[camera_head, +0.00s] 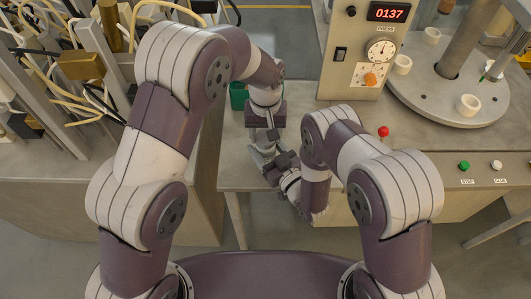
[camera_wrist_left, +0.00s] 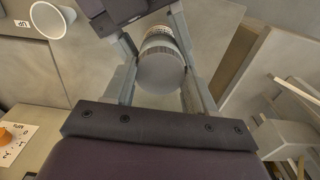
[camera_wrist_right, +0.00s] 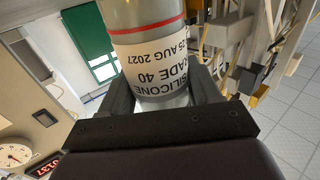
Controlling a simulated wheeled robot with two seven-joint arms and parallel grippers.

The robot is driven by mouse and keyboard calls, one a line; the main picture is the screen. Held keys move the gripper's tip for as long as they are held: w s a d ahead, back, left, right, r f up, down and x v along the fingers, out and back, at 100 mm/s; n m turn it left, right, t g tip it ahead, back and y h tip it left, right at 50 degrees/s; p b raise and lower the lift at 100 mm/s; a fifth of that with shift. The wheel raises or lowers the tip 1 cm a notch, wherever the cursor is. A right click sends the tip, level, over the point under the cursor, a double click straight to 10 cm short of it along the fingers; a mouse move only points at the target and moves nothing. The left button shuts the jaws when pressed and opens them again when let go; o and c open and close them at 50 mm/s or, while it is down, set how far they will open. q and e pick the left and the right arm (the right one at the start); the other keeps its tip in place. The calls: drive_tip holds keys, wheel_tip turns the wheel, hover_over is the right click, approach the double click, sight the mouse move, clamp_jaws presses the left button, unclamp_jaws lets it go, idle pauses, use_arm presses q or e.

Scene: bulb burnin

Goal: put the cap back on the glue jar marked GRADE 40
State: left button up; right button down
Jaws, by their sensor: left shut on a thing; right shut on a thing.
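The glue jar (camera_wrist_right: 158,55) in the right wrist view has a white label reading SILICONE, GRADE 40 and 25 AUG 2027, with a red band beside it. The label reads upside down there. My right gripper (camera_wrist_right: 165,92) is shut around the jar. In the left wrist view a round grey cap (camera_wrist_left: 160,70) with a ridged rim sits between the fingers of my left gripper (camera_wrist_left: 158,85), which is shut on it. In the head view my left gripper (camera_head: 262,150) and right gripper (camera_head: 283,168) are close together over the bench's left end. Whether cap and jar touch is hidden.
A press panel (camera_head: 362,45) with a 0137 display and gauge stands behind. A turntable (camera_head: 440,90) with white cups is at the right. Green and white buttons (camera_head: 464,165) and a red knob (camera_head: 383,131) are at the bench front. A cable-filled rack (camera_head: 80,65) stands left.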

use_arm(q)
drive_tip(key=o, duration=1.2)
drive_tip(key=shift+o, duration=0.2)
drive_tip(key=shift+r, duration=0.15)
wheel_tip(320, 180, up, 7)
drive_tip(key=shift+r, duration=0.15)
use_arm(e)
drive_tip(key=shift+c, duration=0.8)
unclamp_jaws()
use_arm(q)
drive_tip(key=shift+r+p, duration=0.65)
drive_tip(key=shift+p, duration=0.05)
use_arm(e)
drive_tip(key=v, duration=1.2)
drive_tip(key=shift+s+d, duration=0.2)
drive_tip(key=shift+s, duration=0.1)
